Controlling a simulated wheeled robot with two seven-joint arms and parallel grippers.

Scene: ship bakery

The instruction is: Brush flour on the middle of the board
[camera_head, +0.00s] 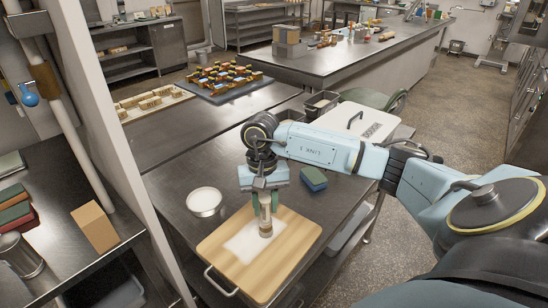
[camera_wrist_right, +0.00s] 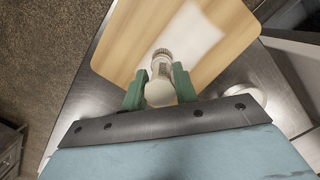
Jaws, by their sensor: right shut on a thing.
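A light wooden board (camera_head: 287,253) with a metal handle lies on the steel table. A pale white rectangle of flour (camera_head: 240,243) covers its middle; it also shows in the right wrist view (camera_wrist_right: 200,32). My right gripper (camera_head: 264,205) is over the board, pointing down, shut on a pale brush (camera_head: 266,227). The brush stands about upright at the right part of the white patch; I cannot tell whether its tip touches the board. In the right wrist view the brush (camera_wrist_right: 160,92) sits between the green fingers. A white bowl of flour (camera_head: 204,201) stands left behind the board. My left gripper is not in view.
A tray of small colourful items (camera_head: 222,82) is further back.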

